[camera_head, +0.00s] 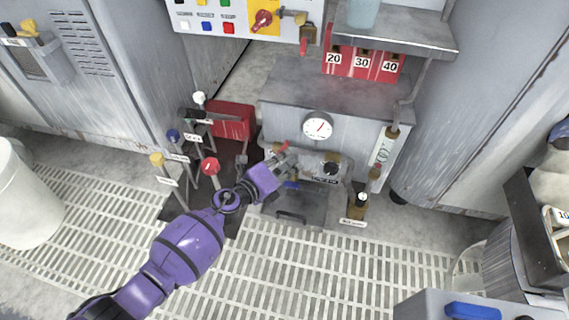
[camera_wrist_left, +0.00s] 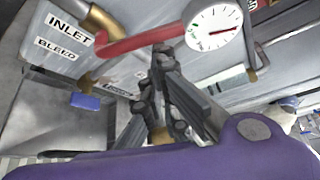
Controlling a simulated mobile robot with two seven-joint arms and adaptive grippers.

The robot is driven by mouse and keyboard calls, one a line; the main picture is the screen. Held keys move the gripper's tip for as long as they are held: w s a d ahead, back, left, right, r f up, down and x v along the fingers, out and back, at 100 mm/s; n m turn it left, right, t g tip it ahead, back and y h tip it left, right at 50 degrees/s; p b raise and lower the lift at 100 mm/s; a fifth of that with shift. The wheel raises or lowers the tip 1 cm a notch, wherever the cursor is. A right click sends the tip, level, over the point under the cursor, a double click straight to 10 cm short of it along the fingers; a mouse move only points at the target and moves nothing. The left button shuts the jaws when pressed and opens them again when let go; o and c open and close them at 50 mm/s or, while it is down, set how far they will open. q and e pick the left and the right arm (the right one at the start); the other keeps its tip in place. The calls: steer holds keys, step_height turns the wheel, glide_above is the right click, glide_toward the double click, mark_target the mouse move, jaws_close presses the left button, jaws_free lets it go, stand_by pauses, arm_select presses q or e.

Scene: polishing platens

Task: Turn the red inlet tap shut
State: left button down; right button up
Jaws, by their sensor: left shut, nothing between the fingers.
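The red inlet tap handle (camera_wrist_left: 140,38) is a red lever on a brass fitting beside the INLET label (camera_wrist_left: 70,22) in the left wrist view. In the head view the red handle (camera_head: 279,147) shows just above my left gripper (camera_head: 288,161). In the left wrist view my left gripper (camera_wrist_left: 162,52) is shut with nothing between its fingers. Its tips are close to the lever's right part, on the near side; I cannot tell if they touch. Part of the pipework is hidden behind the fingers. My right gripper is not in view.
A round white gauge (camera_wrist_left: 213,30) is right of the fingertips; it shows above the pipework in the head view (camera_head: 318,126). A blue handle (camera_wrist_left: 85,100) sits below the BLEED label. Upright levers, including a red-topped one (camera_head: 210,167), stand left of my gripper. Grated floor (camera_head: 310,265) is clear.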

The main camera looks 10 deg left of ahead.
arm_select(q)
steer(key=shift+a+r+n+h, duration=0.3)
steer(key=shift+a+r+n, duration=0.2)
steer(key=shift+a+r, duration=0.25)
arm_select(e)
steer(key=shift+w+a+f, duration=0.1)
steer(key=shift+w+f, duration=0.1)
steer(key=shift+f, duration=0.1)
arm_select(q)
steer(key=shift+f, duration=0.1)
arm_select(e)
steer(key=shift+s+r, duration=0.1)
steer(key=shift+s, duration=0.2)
